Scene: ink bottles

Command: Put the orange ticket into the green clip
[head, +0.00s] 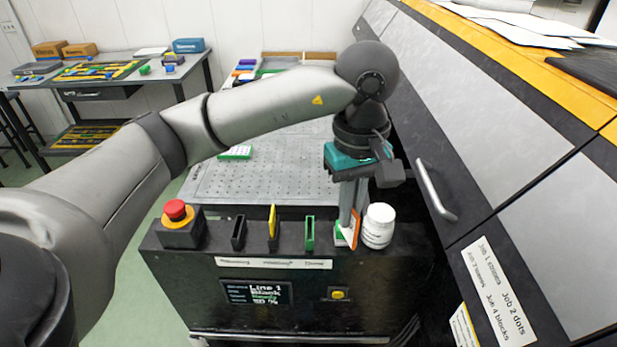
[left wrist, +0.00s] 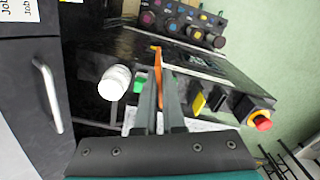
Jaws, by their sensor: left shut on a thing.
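My left gripper (head: 348,222) points down over the right part of the black console and is shut on the orange ticket (head: 355,230). The ticket stands upright between the fingers, and its orange edge shows in the left wrist view (left wrist: 158,72). The green clip (head: 310,233) is a narrow upright slotted holder on the console, left of the gripper and apart from it in the head view. A green piece (left wrist: 140,84) shows beside the ticket in the left wrist view, partly hidden by a finger. My right gripper is out of view.
A white bottle (head: 378,227) stands close right of the ticket. Left of the green clip are a yellow piece (head: 272,222), a black slotted holder (head: 238,233) and a red button (head: 175,209). A cabinet handle (head: 436,190) is at right. The perforated table (head: 270,180) lies behind.

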